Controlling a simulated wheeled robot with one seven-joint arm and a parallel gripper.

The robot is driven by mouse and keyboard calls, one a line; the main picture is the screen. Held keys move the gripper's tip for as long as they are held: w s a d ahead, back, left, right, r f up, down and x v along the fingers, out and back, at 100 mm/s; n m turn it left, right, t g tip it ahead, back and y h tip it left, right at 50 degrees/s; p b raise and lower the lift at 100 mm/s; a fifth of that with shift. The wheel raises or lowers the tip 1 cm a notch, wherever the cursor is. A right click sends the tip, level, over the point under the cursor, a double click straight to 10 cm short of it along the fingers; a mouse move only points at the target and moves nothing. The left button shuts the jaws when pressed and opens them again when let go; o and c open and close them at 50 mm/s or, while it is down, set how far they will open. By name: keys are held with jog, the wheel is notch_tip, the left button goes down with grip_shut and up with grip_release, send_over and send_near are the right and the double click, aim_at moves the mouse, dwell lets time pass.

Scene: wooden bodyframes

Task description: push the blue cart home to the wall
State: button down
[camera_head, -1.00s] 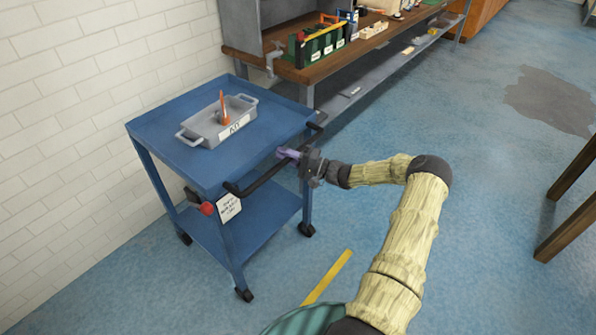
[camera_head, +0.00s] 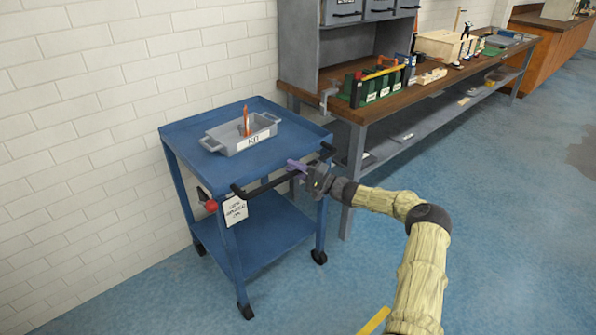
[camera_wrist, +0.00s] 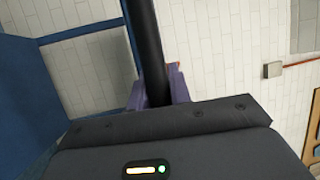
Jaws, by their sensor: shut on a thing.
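The blue cart (camera_head: 190,139) stands upright on its casters close to the white brick wall (camera_head: 90,100) in the head view. Its black push handle (camera_head: 262,188) runs along the near side. My gripper (camera_head: 296,166) is shut on this handle, toward its right end. In the wrist view the black bar (camera_wrist: 147,45) passes between the purple fingers of my gripper (camera_wrist: 158,90). Whether the cart touches the wall is hidden.
A workbench (camera_head: 440,83) with a green toolbox (camera_head: 375,88) and other items stands right behind the cart, near its right corner. Blue floor is clear to the right.

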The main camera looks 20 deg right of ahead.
jog(key=shift+w+d+r, duration=0.1)
jog(key=shift+w, duration=0.05)
jog(key=c, duration=1.3)
grip_release()
jog(key=shift+w, duration=0.15)
jog(key=shift+s+d+f, duration=0.2)
jog(key=shift+s+d, duration=0.05)
jog(key=shift+s, duration=0.2)
jog(key=v, duration=1.6)
jog(key=shift+p, duration=0.45)
jog(key=shift+d+f, duration=0.1)
